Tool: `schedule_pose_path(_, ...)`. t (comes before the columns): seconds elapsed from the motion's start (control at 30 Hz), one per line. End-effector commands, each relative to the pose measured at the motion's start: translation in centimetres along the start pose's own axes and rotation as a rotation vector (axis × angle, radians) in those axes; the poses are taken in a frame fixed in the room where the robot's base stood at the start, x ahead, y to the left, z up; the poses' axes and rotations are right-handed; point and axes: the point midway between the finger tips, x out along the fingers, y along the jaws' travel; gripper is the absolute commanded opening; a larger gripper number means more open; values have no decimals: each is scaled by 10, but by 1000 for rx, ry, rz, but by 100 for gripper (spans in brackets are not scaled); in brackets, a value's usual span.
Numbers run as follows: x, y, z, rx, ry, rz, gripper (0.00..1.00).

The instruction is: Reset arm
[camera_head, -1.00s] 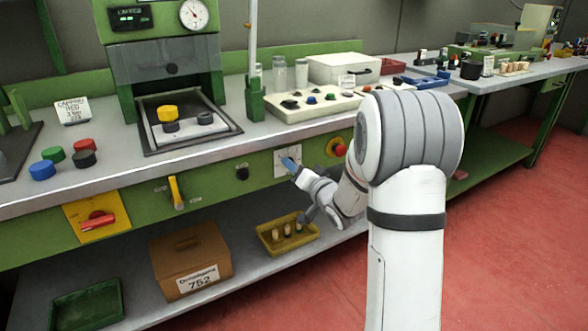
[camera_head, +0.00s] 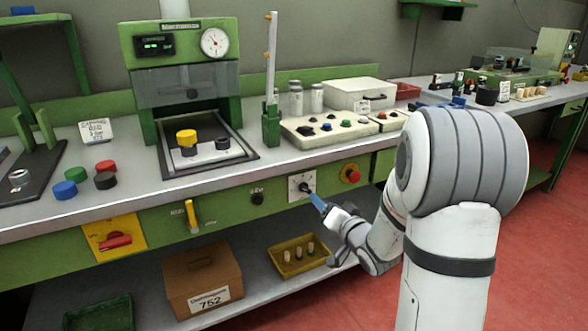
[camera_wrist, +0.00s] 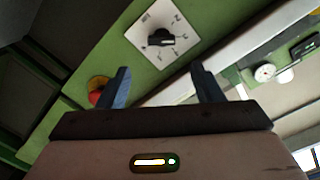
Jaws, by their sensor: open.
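My gripper (camera_head: 318,204) is in front of the green front panel of the bench, just right of and below a black rotary knob on a white dial plate (camera_head: 302,186). In the wrist view my gripper (camera_wrist: 158,80) has its two blue fingers spread wide with nothing between them. The black knob (camera_wrist: 160,38) shows ahead of the fingertips, apart from them. My white arm reaches in from the right in the head view.
A red emergency button (camera_head: 351,173) sits right of the dial. A yellow handle (camera_head: 193,215) and a red switch (camera_head: 115,241) are further left. A yellow tray (camera_head: 282,270) with corks and a cardboard box (camera_head: 200,283) stand on the lower shelf.

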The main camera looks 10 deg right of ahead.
Motion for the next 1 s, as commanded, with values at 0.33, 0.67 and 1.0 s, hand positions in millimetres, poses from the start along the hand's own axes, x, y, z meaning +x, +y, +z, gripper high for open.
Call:
schedule_pose_path(0.33, -51, -65, -84, -261, -227, 413, 60)
schedule_pose_path(0.67, -160, -147, -120, -366, -641, 665, 60)
schedule_pose_path(1.0, -271, -236, -122, -371, -1077, 649, 60)
